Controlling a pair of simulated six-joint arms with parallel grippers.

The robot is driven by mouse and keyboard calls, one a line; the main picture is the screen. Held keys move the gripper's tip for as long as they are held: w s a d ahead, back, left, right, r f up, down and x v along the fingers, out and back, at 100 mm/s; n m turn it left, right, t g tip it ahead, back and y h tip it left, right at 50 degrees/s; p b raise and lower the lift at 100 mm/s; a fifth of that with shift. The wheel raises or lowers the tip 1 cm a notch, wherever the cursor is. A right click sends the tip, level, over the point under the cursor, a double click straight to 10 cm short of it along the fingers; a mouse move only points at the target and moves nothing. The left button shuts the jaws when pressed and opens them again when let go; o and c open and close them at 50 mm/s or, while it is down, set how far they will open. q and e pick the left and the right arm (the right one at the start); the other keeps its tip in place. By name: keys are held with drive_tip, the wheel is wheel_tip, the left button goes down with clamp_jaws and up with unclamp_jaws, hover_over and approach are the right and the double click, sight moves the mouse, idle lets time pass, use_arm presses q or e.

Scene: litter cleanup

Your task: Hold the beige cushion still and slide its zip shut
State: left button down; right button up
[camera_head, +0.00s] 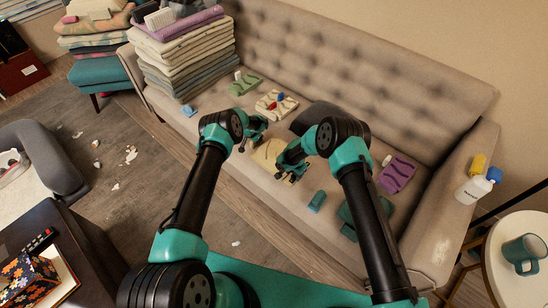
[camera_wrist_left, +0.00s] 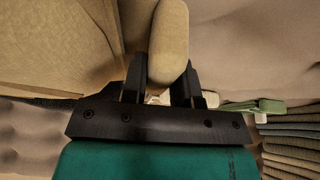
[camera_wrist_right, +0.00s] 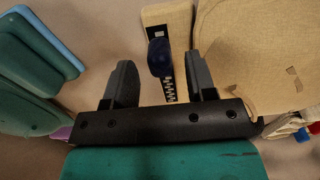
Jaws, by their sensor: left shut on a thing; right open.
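The beige cushion (camera_head: 268,157) lies on the sofa seat between my two grippers, partly hidden by them in the head view. In the left wrist view its broad fabric (camera_wrist_left: 50,45) fills the left side. My left gripper (camera_wrist_left: 165,80) is shut on a rounded beige part of it. In the right wrist view the cushion (camera_wrist_right: 255,50) is at the right. Dark zip teeth (camera_wrist_right: 168,88) run along a beige strip, with a dark blue zip pull (camera_wrist_right: 160,57) on them. My right gripper (camera_wrist_right: 162,82) is open, its fingers either side of the pull, apparently not touching it.
The sofa seat also holds a teal block (camera_head: 317,201), a purple folded cloth (camera_head: 397,174), a patterned cream cloth (camera_head: 276,104) and a green cloth (camera_head: 246,84). A tall stack of folded textiles (camera_head: 185,55) stands at the left end. The sofa backrest (camera_head: 370,65) rises behind.

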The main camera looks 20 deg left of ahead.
drive_tip(key=shift+f, duration=0.7)
drive_tip(key=c, duration=0.7)
drive_tip(key=shift+c, duration=0.2)
